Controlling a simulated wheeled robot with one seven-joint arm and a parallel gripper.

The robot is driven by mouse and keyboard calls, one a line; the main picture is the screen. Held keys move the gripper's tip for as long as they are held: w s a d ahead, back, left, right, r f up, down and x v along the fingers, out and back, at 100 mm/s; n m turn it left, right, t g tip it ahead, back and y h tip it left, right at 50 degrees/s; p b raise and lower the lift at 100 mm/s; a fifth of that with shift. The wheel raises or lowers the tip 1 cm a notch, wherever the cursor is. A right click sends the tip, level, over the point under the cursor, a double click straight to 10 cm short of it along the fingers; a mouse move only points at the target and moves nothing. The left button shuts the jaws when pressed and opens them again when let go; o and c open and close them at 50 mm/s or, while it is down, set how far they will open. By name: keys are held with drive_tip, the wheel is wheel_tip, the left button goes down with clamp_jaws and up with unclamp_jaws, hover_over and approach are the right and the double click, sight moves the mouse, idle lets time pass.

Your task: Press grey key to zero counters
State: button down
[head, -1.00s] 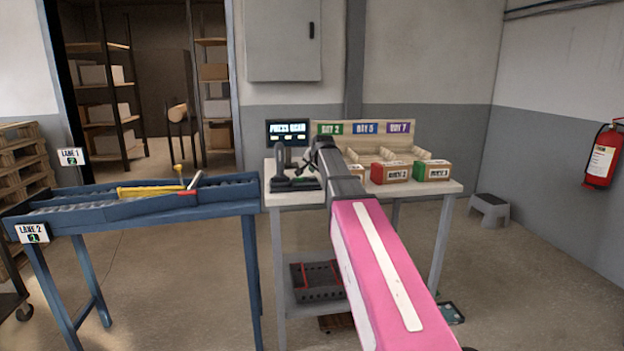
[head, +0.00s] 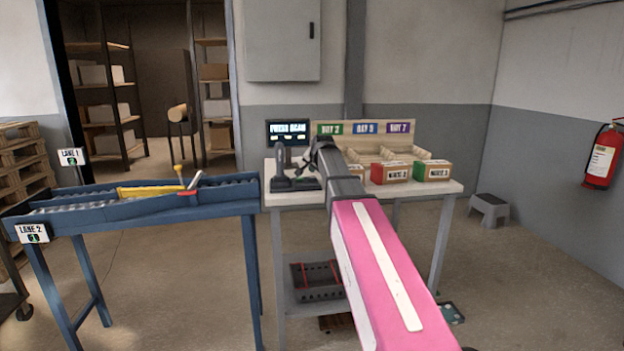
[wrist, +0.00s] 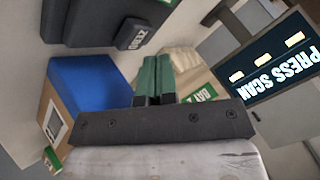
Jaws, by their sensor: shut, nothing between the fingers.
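The grey key (wrist: 133,33) is a small dark grey block with white lettering that seems to read ZERO, in the upper part of the wrist view. It sits beside a larger dark unit with a green edge (wrist: 95,18). My gripper (wrist: 157,60) shows two green fingers pressed together, with nothing between them. The fingertips are below and right of the key in the picture, apart from it. In the head view my arm hides the fingers, and I cannot make out the key. The screen (head: 288,132) on the bench shows PRESS SCAN; it also shows in the wrist view (wrist: 272,65).
A blue-topped carton (wrist: 90,90) lies left of my fingers in the wrist view. A dark handheld device (head: 281,165) stands at the left of the bench (head: 450,187). Cartons with red (head: 377,173) and green (head: 419,172) ends sit right of my arm. A blue conveyor (head: 150,218) adjoins left.

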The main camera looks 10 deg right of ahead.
drive_tip(key=shift+f, duration=0.1)
idle(0.5)
drive_tip(key=shift+f, duration=0.3)
drive_tip(key=shift+f, duration=0.35)
idle(0.6)
drive_tip(key=shift+s+f, duration=0.2)
drive_tip(key=shift+f, duration=0.4)
idle(0.6)
drive_tip(key=shift+r, duration=0.1)
drive_tip(key=shift+d+r, duration=0.2)
drive_tip(key=shift+r, duration=0.5)
drive_tip(key=shift+w+r, duration=0.1)
drive_tip(key=shift+r, duration=0.05)
